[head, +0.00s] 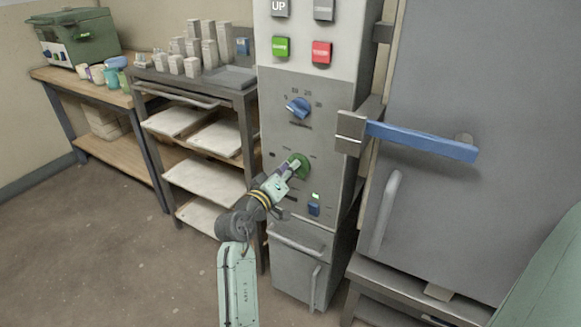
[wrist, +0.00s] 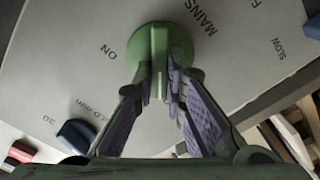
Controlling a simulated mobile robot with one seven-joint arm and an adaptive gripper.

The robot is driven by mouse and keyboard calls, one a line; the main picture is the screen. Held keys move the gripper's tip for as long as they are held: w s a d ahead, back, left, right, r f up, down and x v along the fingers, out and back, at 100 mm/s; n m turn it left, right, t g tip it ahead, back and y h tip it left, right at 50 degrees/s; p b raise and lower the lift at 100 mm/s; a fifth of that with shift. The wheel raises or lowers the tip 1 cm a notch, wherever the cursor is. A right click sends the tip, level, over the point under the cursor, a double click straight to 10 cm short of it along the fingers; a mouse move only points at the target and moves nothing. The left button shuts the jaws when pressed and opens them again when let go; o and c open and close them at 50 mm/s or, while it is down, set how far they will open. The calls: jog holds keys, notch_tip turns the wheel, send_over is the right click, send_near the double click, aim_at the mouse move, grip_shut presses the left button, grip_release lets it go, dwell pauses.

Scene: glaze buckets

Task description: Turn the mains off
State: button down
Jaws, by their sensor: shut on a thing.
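The green round mains knob (head: 304,161) sits on the grey control panel (head: 275,125), below a blue dial. In the wrist view the knob (wrist: 179,40) has a raised grip bar with a white line, which points toward the bottom of that picture. The words MAINS and ON are printed around it, with a cut-off F at the top edge. My gripper (head: 293,168) reaches the panel from the front. In the wrist view its fingers (wrist: 162,88) are closed on either side of the bar. Part of the bar is hidden between the pads.
Above are the blue dial (head: 298,107), a green button (head: 280,46) and a red button (head: 322,52). A blue switch (head: 314,209) is below. A kiln door with a blue handle (head: 425,141) stands to the right. A shelf trolley (head: 145,90) stands left. The floor in front is clear.

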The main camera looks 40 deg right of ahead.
jog(key=shift+f, duration=0.15)
jog(key=c, duration=1.9)
grip_release()
jog(key=v, duration=1.2)
jog(key=shift+w+a, duration=0.1)
